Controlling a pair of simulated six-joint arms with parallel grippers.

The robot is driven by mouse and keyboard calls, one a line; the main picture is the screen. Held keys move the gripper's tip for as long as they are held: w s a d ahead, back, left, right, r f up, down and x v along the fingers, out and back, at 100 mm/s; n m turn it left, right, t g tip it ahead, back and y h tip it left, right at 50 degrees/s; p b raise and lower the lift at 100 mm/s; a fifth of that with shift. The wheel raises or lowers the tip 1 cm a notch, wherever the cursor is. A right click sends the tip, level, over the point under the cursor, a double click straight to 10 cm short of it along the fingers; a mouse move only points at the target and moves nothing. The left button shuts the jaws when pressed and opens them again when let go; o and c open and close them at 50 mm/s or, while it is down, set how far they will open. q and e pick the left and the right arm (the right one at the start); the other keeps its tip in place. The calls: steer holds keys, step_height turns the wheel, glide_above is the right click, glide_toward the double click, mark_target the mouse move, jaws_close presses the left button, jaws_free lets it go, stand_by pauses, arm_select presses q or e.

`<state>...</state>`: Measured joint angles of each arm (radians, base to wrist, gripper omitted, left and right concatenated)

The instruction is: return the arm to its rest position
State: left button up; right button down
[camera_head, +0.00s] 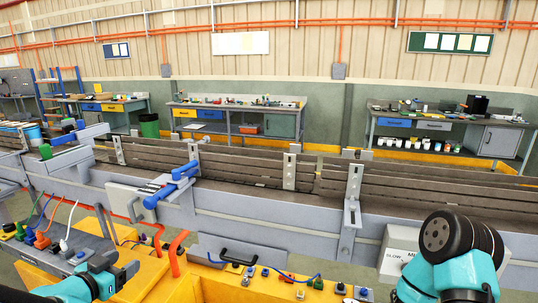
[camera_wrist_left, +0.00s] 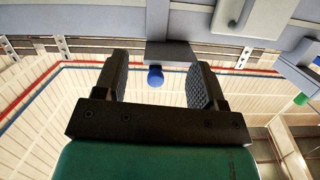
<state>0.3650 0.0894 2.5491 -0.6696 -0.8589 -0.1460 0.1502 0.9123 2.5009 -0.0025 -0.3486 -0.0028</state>
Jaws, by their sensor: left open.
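My left gripper (camera_head: 125,270) is at the lower left of the head view, at the end of a teal arm, low over the yellow bench. In the left wrist view its two dark ridged fingers (camera_wrist_left: 158,68) stand wide apart with nothing between them. A blue knob (camera_wrist_left: 155,77) shows in the gap beyond the fingers, and I cannot tell how far off it is. My right arm (camera_head: 455,255) shows at the lower right as teal links with a black joint. Its gripper is out of view.
A grey conveyor (camera_head: 255,207) with dark slats crosses the middle. A blue-handled fixture (camera_head: 170,185) sits on its near side. Coloured cables and plugs (camera_head: 45,240) stand left of my left gripper. The yellow bench (camera_head: 225,285) carries small buttons and a black handle (camera_head: 240,262).

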arm_select(q)
steer(key=d+f+n+g, duration=0.2)
steer(key=d+f+g, duration=0.1)
steer(key=f, duration=0.8)
steer(key=d+f+n+g, duration=0.1)
steer(key=d+f+g, duration=0.25)
steer(key=f, duration=0.65)
steer(key=s+d+f+n+g, duration=0.1)
steer(key=s+d+f+g, duration=0.3)
steer(key=f, duration=0.4)
steer(key=s+d+f+n+g, duration=0.1)
steer(key=s+d+f+g, duration=0.2)
steer(key=s+d+f, duration=0.3)
step_height(320, 180, down, 4)
steer(key=s, duration=0.2)
steer(key=shift+s+r+n+g, duration=0.25)
steer(key=shift+s+n+g, duration=0.1)
steer(key=shift+n, duration=0.05)
